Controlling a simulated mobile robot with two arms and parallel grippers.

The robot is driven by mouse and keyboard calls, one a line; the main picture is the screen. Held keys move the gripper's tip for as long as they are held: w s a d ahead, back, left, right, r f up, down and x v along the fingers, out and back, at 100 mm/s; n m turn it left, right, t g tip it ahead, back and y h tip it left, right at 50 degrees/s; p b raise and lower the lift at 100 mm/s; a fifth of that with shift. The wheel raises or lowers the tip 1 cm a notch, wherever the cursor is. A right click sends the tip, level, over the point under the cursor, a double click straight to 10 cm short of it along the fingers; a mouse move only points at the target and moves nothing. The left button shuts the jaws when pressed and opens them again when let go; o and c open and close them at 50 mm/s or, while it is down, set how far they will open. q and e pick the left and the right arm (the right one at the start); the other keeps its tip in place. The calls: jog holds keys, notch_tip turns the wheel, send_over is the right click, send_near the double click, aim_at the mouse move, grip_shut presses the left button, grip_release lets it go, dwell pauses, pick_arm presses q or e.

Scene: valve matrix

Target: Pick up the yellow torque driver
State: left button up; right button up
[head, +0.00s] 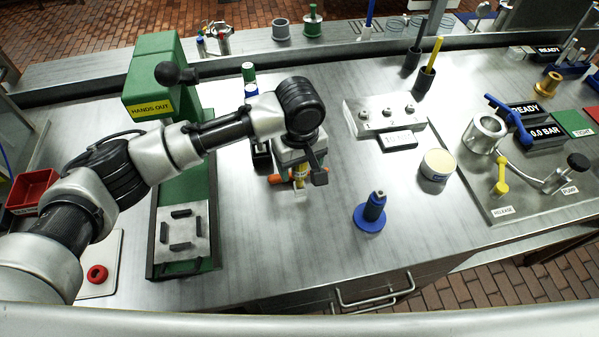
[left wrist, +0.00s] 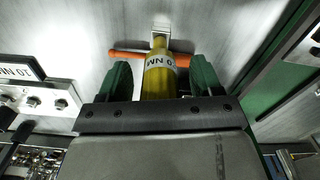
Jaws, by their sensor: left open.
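The yellow torque driver (left wrist: 158,82) has a white label with upside-down lettering and an orange crossbar (left wrist: 130,54) beside its far end. In the left wrist view it lies between the two green finger pads of my left gripper (left wrist: 160,78). The fingers are open, with a narrow gap visible on each side of the driver. In the head view my left gripper (head: 300,172) is over the middle of the bench and hides most of the driver; a bit of yellow (head: 300,183) shows below it. My right gripper is not in view.
A green press (head: 182,232) stands to the left of the gripper. A blue spindle on a round base (head: 371,213), a cream-topped can (head: 437,165) and a grey block with knobs (head: 386,117) stand to the right. Bare bench lies in front of the gripper.

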pick_arm(q)
jog(key=shift+r, duration=0.1)
jog(key=c, duration=1.2)
jog(key=shift+r, duration=0.1)
jog(key=shift+r, duration=0.35)
jog(key=r, duration=0.1)
jog(key=d+r+b, duration=0.1)
jog(key=r, duration=0.1)
jog(key=shift+d+r, duration=0.1)
jog(key=shift+r, duration=0.2)
jog(key=d+r, duration=0.2)
jog(key=d, duration=0.1)
jog(key=d+r+b, duration=0.1)
jog(key=d+r, duration=0.1)
jog(key=d, duration=0.2)
jog(key=d+r+b, duration=0.1)
jog(key=d+r, duration=0.1)
jog(key=d, duration=0.1)
jog(key=shift+w+d+r, duration=0.1)
jog(key=shift+d+r, duration=0.05)
jog(key=shift+d, duration=0.15)
